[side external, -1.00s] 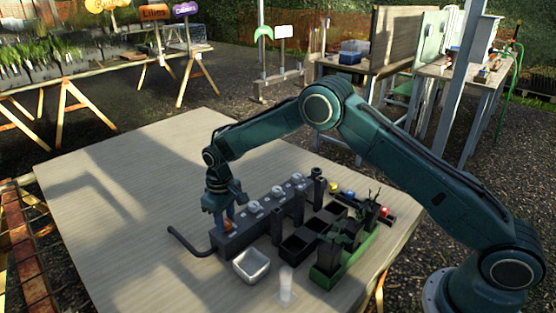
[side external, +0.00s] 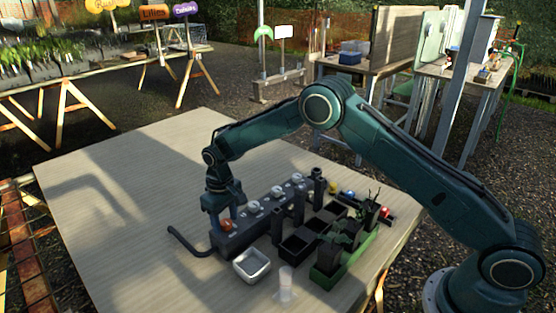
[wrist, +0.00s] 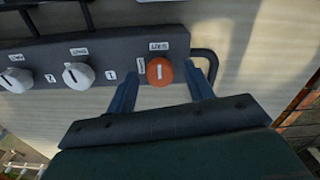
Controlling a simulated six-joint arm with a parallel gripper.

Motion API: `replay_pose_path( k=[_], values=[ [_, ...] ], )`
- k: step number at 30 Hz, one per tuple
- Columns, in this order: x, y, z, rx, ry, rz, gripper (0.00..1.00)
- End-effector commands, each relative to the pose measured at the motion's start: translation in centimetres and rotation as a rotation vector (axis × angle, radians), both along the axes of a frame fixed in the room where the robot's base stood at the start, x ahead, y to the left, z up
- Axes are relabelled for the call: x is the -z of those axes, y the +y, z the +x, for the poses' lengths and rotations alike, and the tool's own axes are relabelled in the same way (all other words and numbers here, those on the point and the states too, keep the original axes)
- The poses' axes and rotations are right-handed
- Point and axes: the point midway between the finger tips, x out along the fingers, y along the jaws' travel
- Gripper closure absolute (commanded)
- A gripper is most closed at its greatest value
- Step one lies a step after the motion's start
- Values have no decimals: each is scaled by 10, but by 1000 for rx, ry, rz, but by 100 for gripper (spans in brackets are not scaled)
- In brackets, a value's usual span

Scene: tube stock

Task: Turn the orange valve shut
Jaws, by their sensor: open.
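The orange valve (wrist: 160,71) is a round knob at the right end of a dark grey manifold block (wrist: 110,57) in the wrist view. Its white mark runs nearly up and down in that view, roughly across the block. In the side external view the orange valve (side external: 226,226) sits at the block's near left end. My gripper (wrist: 162,82) is open, with one blue finger on each side of the knob. Gaps show between the fingers and the knob in the wrist view. In the side external view my gripper (side external: 223,218) is down at the knob and partly covers it.
Several white knobs, one here (wrist: 78,75), line the same block. A bent dark pipe (side external: 187,243) leaves its left end. A white square dish (side external: 252,265), a clear beaker (side external: 286,285) and black pots (side external: 297,248) stand close by. The table's left side is clear.

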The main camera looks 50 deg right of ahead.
Motion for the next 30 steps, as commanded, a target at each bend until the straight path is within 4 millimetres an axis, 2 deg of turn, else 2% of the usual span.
replay_pose_path(
  k=[5,11,30],
  values=[
    [-3,0,0,-1,0,0,48],
    [-19,0,1,-1,-3,1,48],
    [-119,0,0,0,-2,0,48]
  ],
)
